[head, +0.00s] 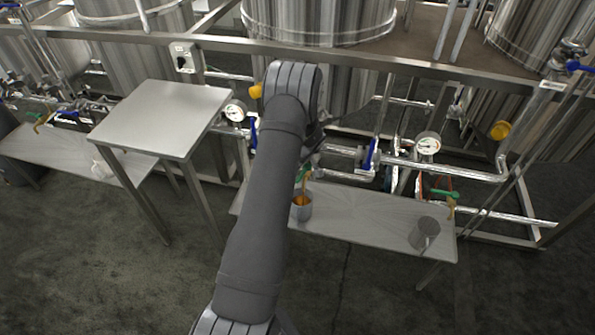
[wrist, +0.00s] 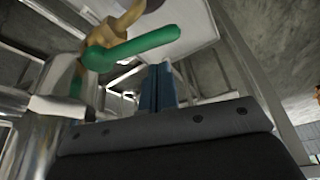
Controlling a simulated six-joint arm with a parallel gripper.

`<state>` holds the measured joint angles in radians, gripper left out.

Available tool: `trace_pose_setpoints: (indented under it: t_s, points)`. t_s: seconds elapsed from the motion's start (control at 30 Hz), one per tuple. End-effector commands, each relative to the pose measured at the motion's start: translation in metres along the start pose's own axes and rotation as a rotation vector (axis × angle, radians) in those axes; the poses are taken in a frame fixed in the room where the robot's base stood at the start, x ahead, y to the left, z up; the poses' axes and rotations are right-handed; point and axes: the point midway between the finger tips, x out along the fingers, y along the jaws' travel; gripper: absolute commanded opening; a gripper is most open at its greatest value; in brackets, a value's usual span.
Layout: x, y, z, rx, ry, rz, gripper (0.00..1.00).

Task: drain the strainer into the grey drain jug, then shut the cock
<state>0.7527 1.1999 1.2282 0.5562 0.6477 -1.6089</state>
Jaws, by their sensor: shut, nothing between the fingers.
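A grey metal jug (head: 304,212) stands on the low bench beside my forearm in the head view, with something orange inside its mouth. A small cock with a green handle (head: 304,171) sits just above it. Whether liquid is running cannot be told. In the wrist view a green lever (wrist: 140,47) on a brass cock (wrist: 110,30) is close, ahead and to the upper left. My gripper (wrist: 163,75) shows there as blue fingers held together, empty, below and right of the lever. In the head view my arm hides the gripper. I cannot clearly make out the strainer body.
Another grey cylindrical vessel (head: 424,233) stands toward the right of the low bench (head: 350,214), below another green-handled cock (head: 443,193). Pipes with blue-handled valves (head: 370,153) and a gauge (head: 428,144) run behind. A higher steel table (head: 160,115) stands left.

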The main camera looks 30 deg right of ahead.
Motion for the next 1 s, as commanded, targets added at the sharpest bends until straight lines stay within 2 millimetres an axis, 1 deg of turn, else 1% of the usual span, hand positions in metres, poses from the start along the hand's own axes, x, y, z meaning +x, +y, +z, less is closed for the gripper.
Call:
trace_pose_setpoints:
  t_s: [0.03,0.1,0.2,0.4,0.5,0.6,0.73,1.0]
  points:
    - [0.002,-0.002,-0.011,-0.005,0.001,-0.001,0.0]
    - [0.004,-0.004,-0.027,-0.005,0.0,-0.001,0.0]
    - [-0.023,-0.001,-0.022,0.0,0.001,0.003,0.0]
    - [-0.064,0.001,-0.022,-0.001,0.001,0.003,0.0]
    - [-0.079,0.001,-0.022,0.0,0.0,0.001,0.0]
    - [-0.089,0.001,-0.022,0.0,0.0,0.001,0.0]
    - [-0.096,0.001,-0.022,0.0,0.0,-0.001,0.0]
    - [-0.097,0.001,-0.022,-0.001,0.0,-0.001,0.0]
